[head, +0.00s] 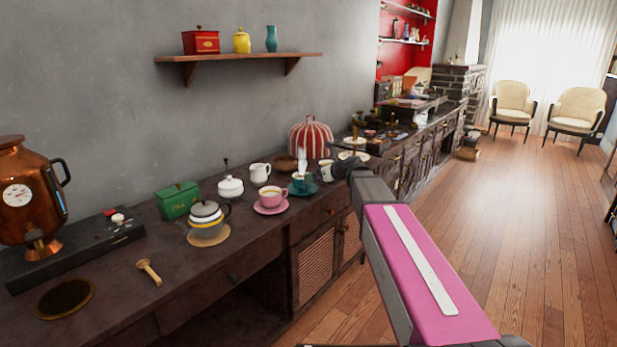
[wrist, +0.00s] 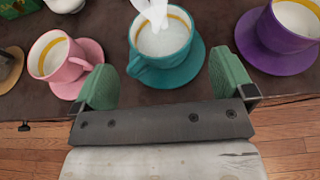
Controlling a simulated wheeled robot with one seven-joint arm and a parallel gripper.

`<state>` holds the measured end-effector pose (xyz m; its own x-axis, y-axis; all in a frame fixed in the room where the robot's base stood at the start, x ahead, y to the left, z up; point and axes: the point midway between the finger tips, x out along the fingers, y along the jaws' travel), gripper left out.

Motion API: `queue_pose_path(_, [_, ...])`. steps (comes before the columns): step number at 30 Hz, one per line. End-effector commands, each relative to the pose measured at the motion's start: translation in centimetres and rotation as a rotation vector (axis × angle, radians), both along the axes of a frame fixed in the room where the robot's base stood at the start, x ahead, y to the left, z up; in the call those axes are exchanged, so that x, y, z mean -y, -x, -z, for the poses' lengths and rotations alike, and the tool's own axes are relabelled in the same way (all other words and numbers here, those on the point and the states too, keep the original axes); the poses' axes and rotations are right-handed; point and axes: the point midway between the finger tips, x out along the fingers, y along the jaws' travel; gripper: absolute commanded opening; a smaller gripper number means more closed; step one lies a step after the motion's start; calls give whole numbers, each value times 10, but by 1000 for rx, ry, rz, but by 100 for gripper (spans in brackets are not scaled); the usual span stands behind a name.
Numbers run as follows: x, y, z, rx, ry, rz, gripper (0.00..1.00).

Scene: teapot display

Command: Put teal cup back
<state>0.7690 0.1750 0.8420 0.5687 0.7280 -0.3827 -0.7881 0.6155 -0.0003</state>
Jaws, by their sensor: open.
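The teal cup (head: 303,183) stands upright on a teal saucer (head: 303,191) near the counter's front edge. In the wrist view the teal cup (wrist: 160,45) is straight ahead, on its saucer (wrist: 195,65), with a yellow band inside its rim. A white shape rises from the cup; I cannot tell what it is. My gripper (wrist: 165,82) is open and empty, its green fingers spread just short of the cup, one towards each side. In the head view my arm reaches in from the right and its end is small and dark.
A pink cup (wrist: 60,55) on a pink saucer stands left of the teal cup, a purple cup (wrist: 292,22) right. The striped cozy (head: 311,138), white creamer (head: 260,172) and grey-lidded pot (head: 208,217) crowd the dark counter (head: 225,262). The wooden floor is open on the right.

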Motion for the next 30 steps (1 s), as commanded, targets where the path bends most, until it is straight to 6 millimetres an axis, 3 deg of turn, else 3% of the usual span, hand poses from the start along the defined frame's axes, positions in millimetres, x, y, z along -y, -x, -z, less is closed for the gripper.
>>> queue_pose_path(7, [27, 22, -14, 1, -1, 1, 100])
queue_pose_path(17, [35, 30, -10, 14, 37, -17, 100])
queue_pose_path(20, [38, 42, 11, 57, 143, -68, 100])
queue_pose_path(23, [46, 62, 45, 126, 315, -168, 100])
queue_pose_path(30, [78, 132, 141, 318, 809, -589, 100])
